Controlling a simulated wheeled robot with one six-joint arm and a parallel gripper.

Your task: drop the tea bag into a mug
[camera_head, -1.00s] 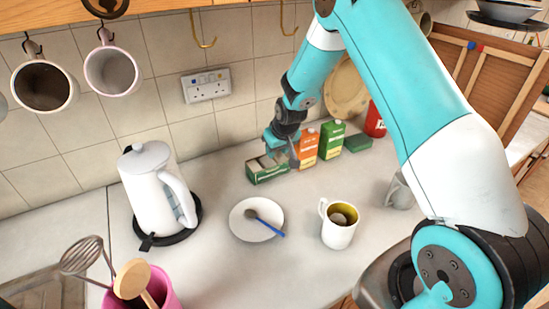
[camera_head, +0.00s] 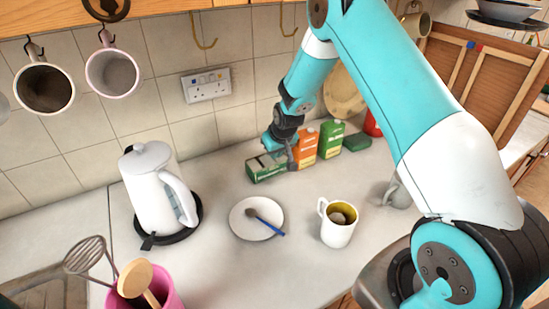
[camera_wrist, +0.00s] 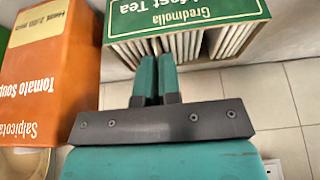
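The green tea box (camera_head: 268,168) stands on the counter by the back wall. In the wrist view the tea box (camera_wrist: 190,14) is open, with a row of thin whitish tea bags (camera_wrist: 215,42) on edge inside. My gripper (camera_head: 273,145) is at the box. In the wrist view my gripper's two fingers (camera_wrist: 157,62) are close together at the row and appear shut on one tea bag, mostly hidden between them. A white mug (camera_head: 337,229) with a yellowish inside stands upright in front, with something brownish in it. A grey mug (camera_head: 396,193) stands behind my arm, partly hidden.
An orange tomato soup carton (camera_head: 304,149) and a green carton (camera_head: 330,139) stand right of the tea box. A saucer (camera_head: 237,229) with a blue-handled spoon lies in front. A white kettle (camera_head: 152,200) is left. Mugs (camera_head: 112,73) hang from hooks above.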

